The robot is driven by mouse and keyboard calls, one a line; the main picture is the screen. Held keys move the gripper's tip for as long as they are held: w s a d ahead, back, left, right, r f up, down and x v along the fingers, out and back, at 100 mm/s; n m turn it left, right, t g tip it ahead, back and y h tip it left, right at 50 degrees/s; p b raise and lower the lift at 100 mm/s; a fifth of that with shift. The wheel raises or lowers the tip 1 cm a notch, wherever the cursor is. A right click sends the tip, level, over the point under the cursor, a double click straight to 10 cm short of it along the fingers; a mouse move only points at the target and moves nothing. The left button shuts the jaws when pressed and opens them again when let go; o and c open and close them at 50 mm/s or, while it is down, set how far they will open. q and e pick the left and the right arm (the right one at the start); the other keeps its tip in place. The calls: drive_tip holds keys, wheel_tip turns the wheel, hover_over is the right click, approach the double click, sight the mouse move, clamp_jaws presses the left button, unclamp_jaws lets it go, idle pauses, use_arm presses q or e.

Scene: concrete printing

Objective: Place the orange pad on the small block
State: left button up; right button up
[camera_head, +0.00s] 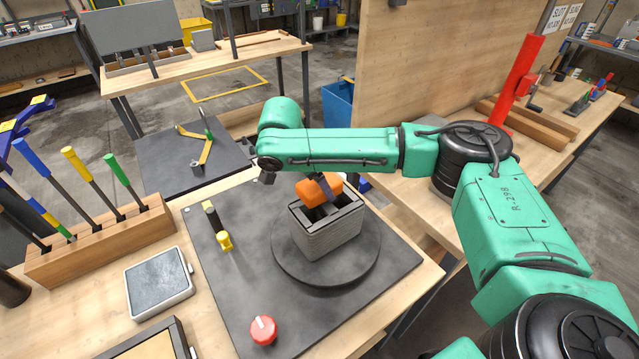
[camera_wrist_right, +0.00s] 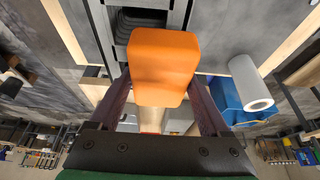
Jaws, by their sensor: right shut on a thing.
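The orange pad (camera_head: 313,192) is between the fingers of my right gripper (camera_head: 322,186), which is shut on it. The pad also fills the upper middle of the right wrist view (camera_wrist_right: 165,65), with a dark finger on either side. A small grey layered block (camera_head: 328,238) with dark hollows in its top stands on a round dark turntable (camera_head: 285,262). The pad is over the block's top, toward its back edge; I cannot tell whether they touch. Part of the block shows behind the pad in the right wrist view (camera_wrist_right: 122,40). My left gripper is not in view.
A red knob (camera_head: 263,329) and a yellow-and-black tool (camera_head: 217,228) are on the dark mat (camera_head: 215,290). A wooden rack (camera_head: 100,245) of colored-handled tools and a grey-topped box (camera_head: 158,284) are left. A tall wooden panel (camera_head: 440,55) stands behind my right arm.

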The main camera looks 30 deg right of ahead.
sight(308, 187)
drive_tip(key=shift+w+f, duration=0.1)
drive_tip(key=shift+f, duration=0.45)
drive_tip(key=o, duration=1)
drive_tip(key=shift+r, duration=0.1)
drive_tip(key=b+v, duration=0.1)
drive_tip(key=v, duration=0.6)
drive_tip(key=shift+a+r+b, duration=0.15)
drive_tip(key=shift+r+b, duration=0.15)
drive_tip(key=shift+b, duration=0.1)
drive_tip(key=v, duration=0.4)
drive_tip(key=shift+r+p, duration=0.2)
drive_tip(key=shift+p, duration=0.15)
